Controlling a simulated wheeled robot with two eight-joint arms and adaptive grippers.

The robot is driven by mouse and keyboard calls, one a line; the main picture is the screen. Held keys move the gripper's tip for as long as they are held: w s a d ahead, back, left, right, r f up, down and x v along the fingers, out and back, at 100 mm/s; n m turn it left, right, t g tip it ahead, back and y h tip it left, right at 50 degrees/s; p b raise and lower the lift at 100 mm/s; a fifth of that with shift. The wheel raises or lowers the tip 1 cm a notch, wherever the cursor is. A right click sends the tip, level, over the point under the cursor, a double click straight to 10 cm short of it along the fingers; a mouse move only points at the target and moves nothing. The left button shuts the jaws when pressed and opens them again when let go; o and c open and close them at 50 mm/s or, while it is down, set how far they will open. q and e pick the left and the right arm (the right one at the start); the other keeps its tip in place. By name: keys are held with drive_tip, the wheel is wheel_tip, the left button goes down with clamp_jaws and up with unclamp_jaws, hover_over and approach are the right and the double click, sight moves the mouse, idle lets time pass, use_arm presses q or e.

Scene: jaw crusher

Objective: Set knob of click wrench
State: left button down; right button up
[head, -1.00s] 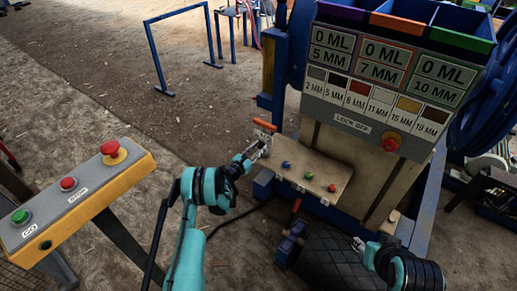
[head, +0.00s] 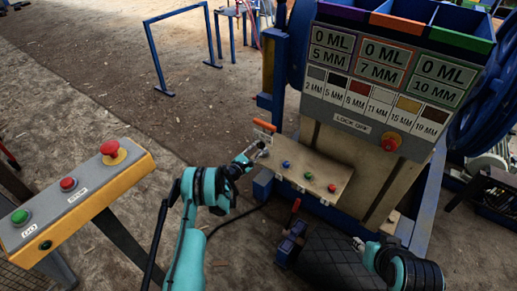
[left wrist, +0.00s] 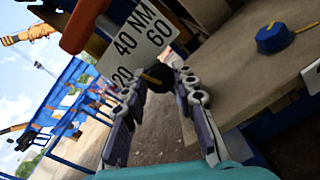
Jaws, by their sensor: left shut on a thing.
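The click wrench's black knob (left wrist: 158,78) has a yellow pointer line tilted to the upper left. It sits before a white scale plate (left wrist: 135,45) reading 20, 40 NM and 60. My left gripper (left wrist: 157,80) is shut around this knob, one finger on either side. In the head view my left gripper (head: 259,148) is at the left end of the tan board, below the orange handle (head: 264,125). The knob is too small to make out there. My right gripper (head: 358,242) is at the lower right, away from the knob; its jaws are unclear.
Blue (head: 286,164), green (head: 308,175) and red (head: 332,187) knobs stand on the tan board (head: 320,171). A sign panel (head: 385,85) with a lock-off knob (head: 391,142) rises behind. A yellow button console (head: 90,195) stands at left.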

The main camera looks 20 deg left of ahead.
use_arm(q)
drive_tip(key=shift+m, duration=1.6)
drive_tip(key=c, duration=1.2)
unclamp_jaws()
drive_tip(key=shift+s, duration=0.1)
drive_tip(key=v, duration=0.7)
drive_tip(key=shift+s, duration=0.15)
